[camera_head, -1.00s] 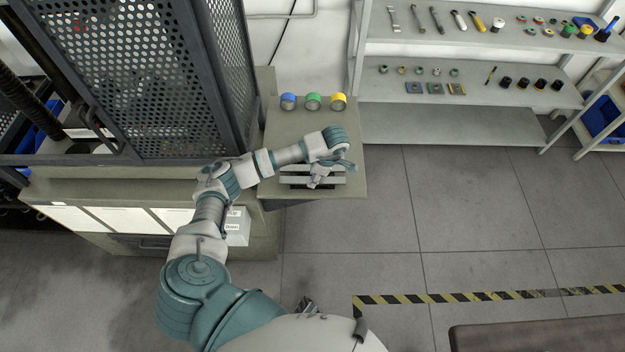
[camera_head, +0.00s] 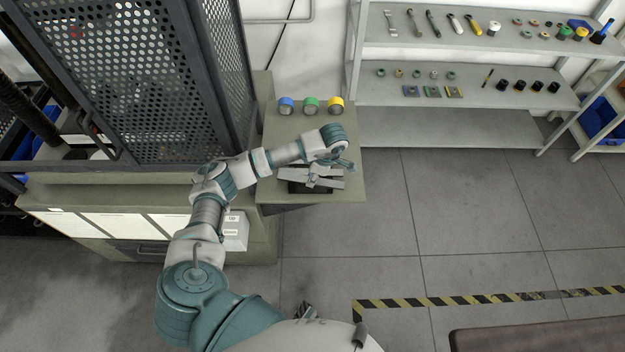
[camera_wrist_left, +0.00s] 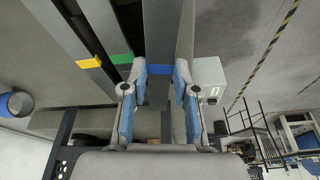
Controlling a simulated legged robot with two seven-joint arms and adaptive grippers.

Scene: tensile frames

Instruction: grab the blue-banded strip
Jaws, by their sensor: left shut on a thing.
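My left gripper (camera_head: 322,174) is over the front of the bench top, shut on a grey strip. In the left wrist view its two blue-padded fingers (camera_wrist_left: 159,92) lie on either side of the blue-banded strip (camera_wrist_left: 160,30), with the blue band (camera_wrist_left: 158,71) showing between them. The yellow-banded strip (camera_wrist_left: 89,63) and the green-banded strip (camera_wrist_left: 121,58) lie to the left, outside the fingers. In the head view the strips (camera_head: 292,174) are partly hidden by my gripper, and their bands cannot be made out.
Blue (camera_head: 286,106), green (camera_head: 311,106) and yellow (camera_head: 336,106) round items stand at the back of the bench (camera_head: 348,130). A perforated cage (camera_head: 150,80) stands left of it. A shelf (camera_head: 440,125) with small parts is at the back right.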

